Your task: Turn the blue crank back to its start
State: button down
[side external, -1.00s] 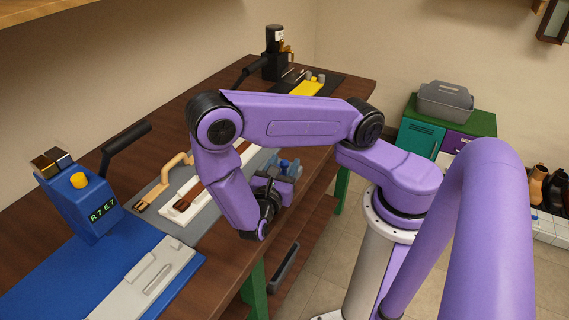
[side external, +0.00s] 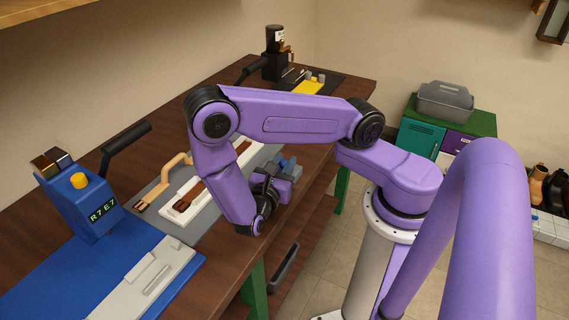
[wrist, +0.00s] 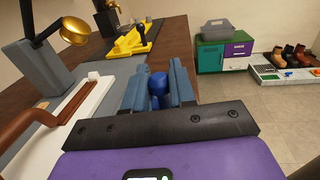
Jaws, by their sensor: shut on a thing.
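The blue crank's knob (wrist: 158,86) stands between the two blue-grey fingers of my gripper (wrist: 158,76) in the wrist view. My gripper is shut on it. In the side view my gripper (side external: 287,167) is at the front edge of the bench, beside the white rail. The crank's arm and pivot are hidden by my fingers and wrist, so its angle cannot be told. A brown strap (wrist: 40,120) lies along the white rail (wrist: 97,95), left of my gripper; the strap also shows in the side view (side external: 186,204).
A blue press (side external: 80,205) with a black lever stands at the left of the bench. A yellow fixture (wrist: 130,42) and a black machine (side external: 277,60) are at the far end. Open floor lies right of the bench.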

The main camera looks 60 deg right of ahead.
aim_at(281, 162)
jog(key=m+g, duration=0.2)
jog(key=g, duration=0.1)
jog(key=w+a+m+g, duration=0.1)
jog(key=g, duration=0.2)
jog(key=m+g, duration=0.2)
jog(key=shift+w+a+m+g+y, duration=0.2)
jog(key=shift+w+m+g+y, duration=0.1)
jog(key=shift+w+g+y, duration=0.1)
jog(key=m+g+y, duration=0.1)
jog(key=g, duration=0.1)
jog(key=w+m+g+y, duration=0.1)
jog(key=m+g, duration=0.1)
jog(key=m+g+y, duration=0.1)
jog(key=g+y, duration=0.1)
jog(key=shift+w+a+m, duration=0.2)
jog(key=shift+w+m, duration=0.1)
jog(key=shift+m, duration=0.1)
jog(key=shift+g, duration=0.4)
jog(key=c, duration=1)
grip_release()
